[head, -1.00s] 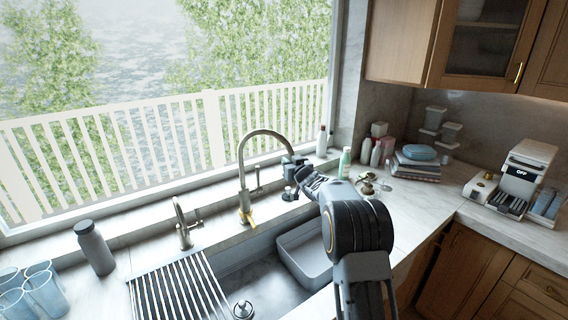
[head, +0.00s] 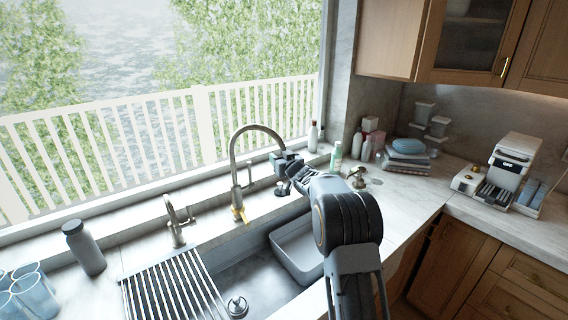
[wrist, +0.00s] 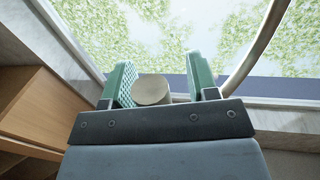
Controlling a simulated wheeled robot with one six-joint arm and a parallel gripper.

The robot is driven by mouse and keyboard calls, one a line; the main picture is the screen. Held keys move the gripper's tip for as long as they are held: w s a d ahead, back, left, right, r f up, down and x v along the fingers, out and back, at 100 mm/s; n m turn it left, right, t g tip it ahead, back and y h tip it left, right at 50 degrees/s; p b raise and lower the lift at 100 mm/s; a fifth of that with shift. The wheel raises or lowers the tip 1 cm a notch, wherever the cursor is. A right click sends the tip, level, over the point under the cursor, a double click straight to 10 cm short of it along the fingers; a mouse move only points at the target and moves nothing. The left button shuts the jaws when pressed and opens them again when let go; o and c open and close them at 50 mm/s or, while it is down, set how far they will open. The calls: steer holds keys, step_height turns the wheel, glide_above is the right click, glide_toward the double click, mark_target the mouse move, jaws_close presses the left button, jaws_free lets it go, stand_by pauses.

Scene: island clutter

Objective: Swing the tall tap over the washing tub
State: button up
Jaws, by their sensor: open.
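The tall tap (head: 234,165) is a brushed-metal gooseneck with a yellow part at its base, standing behind the sink. Its spout arches right towards my gripper (head: 285,160). In the wrist view, my gripper (wrist: 160,80) is open, with green pads either side of a round beige end, which looks like the spout's end (wrist: 151,90). That end sits close to the left pad, with a gap on the right; I cannot tell whether it touches. The tap's curved tube (wrist: 262,55) rises at the right. The grey washing tub (head: 282,262) sits in the sink's right part, below and in front of the gripper.
A smaller tap (head: 175,222) stands left of the tall one. A drying rack (head: 165,290) covers the sink's left part. A dark bottle (head: 84,248) and blue glasses (head: 30,290) stand at the left. Bottles (head: 336,157) and stacked cloths (head: 405,160) are beyond my arm.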

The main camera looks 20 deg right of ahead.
steer(key=s+d+b, duration=0.1)
steer(key=s+b, duration=0.3)
steer(key=s, duration=0.9)
steer(key=shift+s+d, duration=0.15)
steer(key=shift+d, duration=0.15)
